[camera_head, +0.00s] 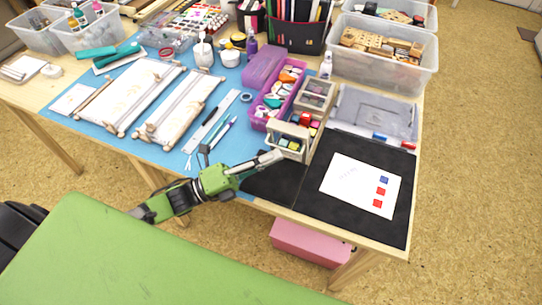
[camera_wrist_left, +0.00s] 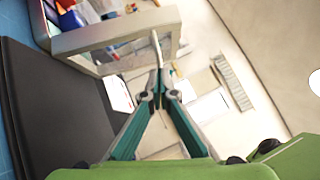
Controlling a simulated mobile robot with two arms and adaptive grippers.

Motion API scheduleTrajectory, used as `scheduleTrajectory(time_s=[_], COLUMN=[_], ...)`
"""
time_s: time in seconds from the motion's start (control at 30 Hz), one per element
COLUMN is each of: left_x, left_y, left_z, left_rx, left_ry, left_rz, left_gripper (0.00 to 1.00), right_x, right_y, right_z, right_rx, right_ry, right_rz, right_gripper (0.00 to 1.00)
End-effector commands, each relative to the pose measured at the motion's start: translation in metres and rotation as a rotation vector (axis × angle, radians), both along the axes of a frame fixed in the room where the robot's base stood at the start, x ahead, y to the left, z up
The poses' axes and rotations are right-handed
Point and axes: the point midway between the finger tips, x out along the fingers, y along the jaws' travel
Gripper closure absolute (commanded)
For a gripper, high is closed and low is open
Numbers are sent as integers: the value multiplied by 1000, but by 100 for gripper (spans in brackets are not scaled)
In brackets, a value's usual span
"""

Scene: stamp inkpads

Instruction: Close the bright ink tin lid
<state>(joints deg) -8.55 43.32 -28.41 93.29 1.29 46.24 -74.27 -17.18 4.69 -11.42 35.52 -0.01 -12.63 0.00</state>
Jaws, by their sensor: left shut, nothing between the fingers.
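Contact is unclear.
A similar tin (camera_head: 316,93) stands behind. A stamped white sheet (camera_head: 345,180) lies on the black mat (camera_head: 320,207).

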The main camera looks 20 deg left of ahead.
Motion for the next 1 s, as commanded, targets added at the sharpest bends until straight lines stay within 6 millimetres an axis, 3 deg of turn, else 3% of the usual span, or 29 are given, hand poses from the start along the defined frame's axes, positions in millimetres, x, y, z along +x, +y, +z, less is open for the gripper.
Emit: scheduleTrajectory(time_s=[0.27,0.6,0.87,1.0], left_x=[15,54,85,100], left_y=[0,-1,-1,-4], left_z=[25,48,52,49], left_rx=[6,22,32,23], left_ry=[136,439,660,674], left_rz=[0,1,2,1], left_gripper=[100,100,100,100], right_x=[0,1,1,1], right_y=[0,0,2,3], right_z=[41,101,120,124], right_rx=[0,0,2,3], right_ry=[-1,-1,-2,-1], right_rz=[-1,-1,-1,-1], right_gripper=[64,64,64,64])
